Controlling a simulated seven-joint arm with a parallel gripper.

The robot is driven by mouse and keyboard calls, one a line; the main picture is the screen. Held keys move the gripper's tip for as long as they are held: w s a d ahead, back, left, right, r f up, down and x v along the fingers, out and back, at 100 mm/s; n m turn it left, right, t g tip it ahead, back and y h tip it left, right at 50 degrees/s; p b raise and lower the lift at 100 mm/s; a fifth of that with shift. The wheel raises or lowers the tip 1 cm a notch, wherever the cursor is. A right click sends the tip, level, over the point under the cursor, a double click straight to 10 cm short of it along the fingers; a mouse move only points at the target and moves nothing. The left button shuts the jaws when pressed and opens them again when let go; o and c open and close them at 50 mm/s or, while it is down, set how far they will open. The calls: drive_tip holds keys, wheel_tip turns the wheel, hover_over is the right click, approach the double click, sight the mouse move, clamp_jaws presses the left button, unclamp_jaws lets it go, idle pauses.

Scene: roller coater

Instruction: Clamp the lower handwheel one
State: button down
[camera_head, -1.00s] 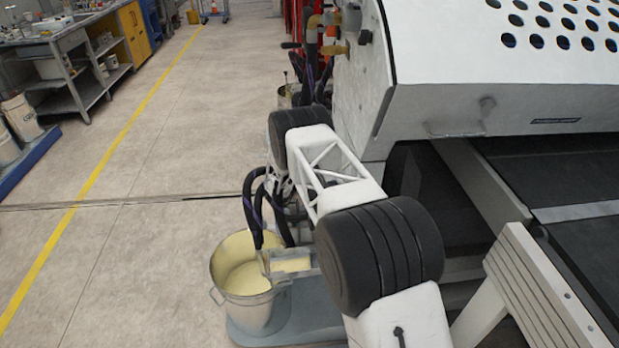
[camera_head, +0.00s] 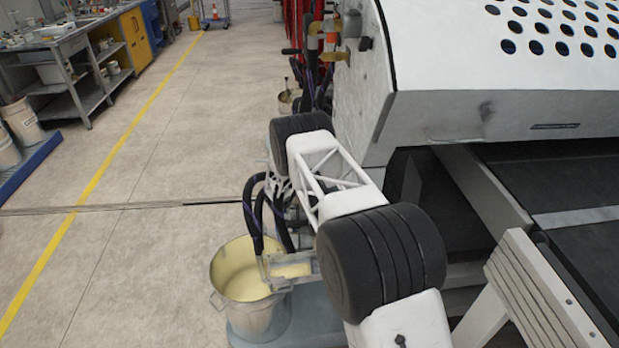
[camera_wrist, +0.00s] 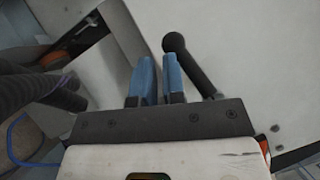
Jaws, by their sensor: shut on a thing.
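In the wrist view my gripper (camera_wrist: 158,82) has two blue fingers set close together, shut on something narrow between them. What they hold is mostly hidden by the fingers and palm; I take it to be part of the lower handwheel. A black handle (camera_wrist: 193,64) with a round knob end stands just right of the right finger and runs down behind the palm. In the head view my own arm hides the gripper and the handwheel.
A pale machine panel (camera_wrist: 265,60) fills the right of the wrist view, with dark hoses (camera_wrist: 35,90) at the left. In the head view a bucket of cream liquid (camera_head: 218,285) stands below black hoses (camera_head: 252,215).

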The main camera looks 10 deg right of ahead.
drive_tip(key=s+a+f, duration=0.1)
drive_tip(key=a+f, duration=0.8)
drive_tip(key=shift+s+f, duration=0.15)
drive_tip(key=shift+s, duration=0.15)
drive_tip(key=shift+n, duration=0.3)
idle(0.4)
